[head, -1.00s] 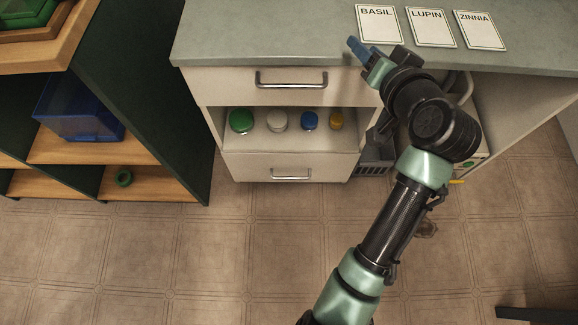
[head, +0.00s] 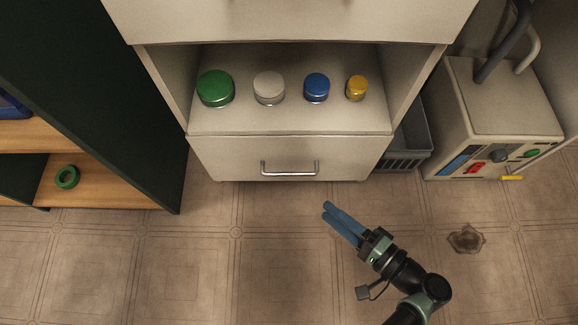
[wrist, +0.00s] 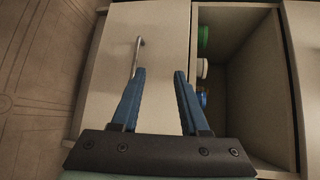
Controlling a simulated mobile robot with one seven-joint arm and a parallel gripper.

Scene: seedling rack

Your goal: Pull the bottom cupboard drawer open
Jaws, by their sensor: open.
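The bottom cupboard drawer (head: 225,160) is a pale front below an open shelf, and it looks shut. Its metal bar handle (head: 290,168) runs level across the front. My gripper (head: 334,213) has blue fingers and is low over the floor, in front of the drawer and a little right of the handle in the head view. In the wrist view the gripper (wrist: 157,82) is open and empty, its fingers facing the drawer front (wrist: 150,50). The handle (wrist: 137,52) shows by the left finger's tip there; I cannot tell whether they touch.
Jars with green (head: 215,88), white (head: 269,88), blue (head: 316,87) and yellow (head: 357,88) lids stand on the open shelf. A grey basket (head: 405,150) and a white control box (head: 500,115) stand at right. A dark green rack (head: 120,100) stands at left. Floor before the drawer is clear.

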